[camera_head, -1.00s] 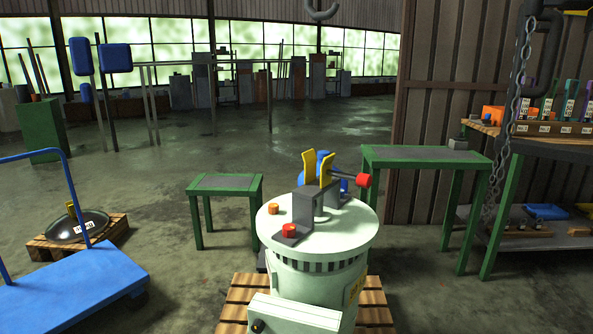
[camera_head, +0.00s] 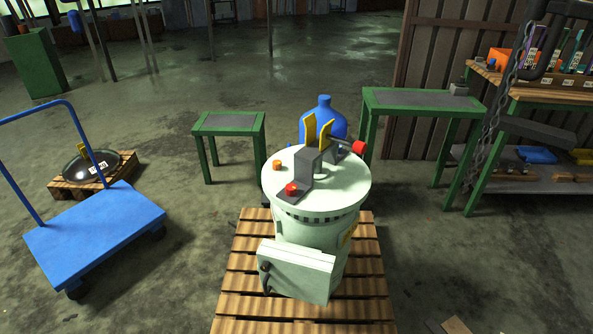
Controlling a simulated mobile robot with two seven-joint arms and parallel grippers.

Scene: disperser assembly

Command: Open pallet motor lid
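A pale green cylindrical motor (camera_head: 312,238) stands upright on a wooden pallet (camera_head: 240,290) in the middle of the head view. Its flat round lid (camera_head: 338,190) sits on top. The lid carries a grey bracket (camera_head: 307,169), two yellow upright plates (camera_head: 318,130), a red knob (camera_head: 359,149), a red button (camera_head: 291,189) and an orange button (camera_head: 277,165). A pale box (camera_head: 297,268) is on the motor's front side. Neither of my grippers is in view.
A blue bottle-shaped tank (camera_head: 324,117) stands behind the motor. Green tables stand behind left (camera_head: 229,123) and behind right (camera_head: 420,100). A blue cart (camera_head: 95,228) is at left, beside a small pallet with a dark round lid (camera_head: 88,168). A chain (camera_head: 497,120) hangs at right. Floor between is clear.

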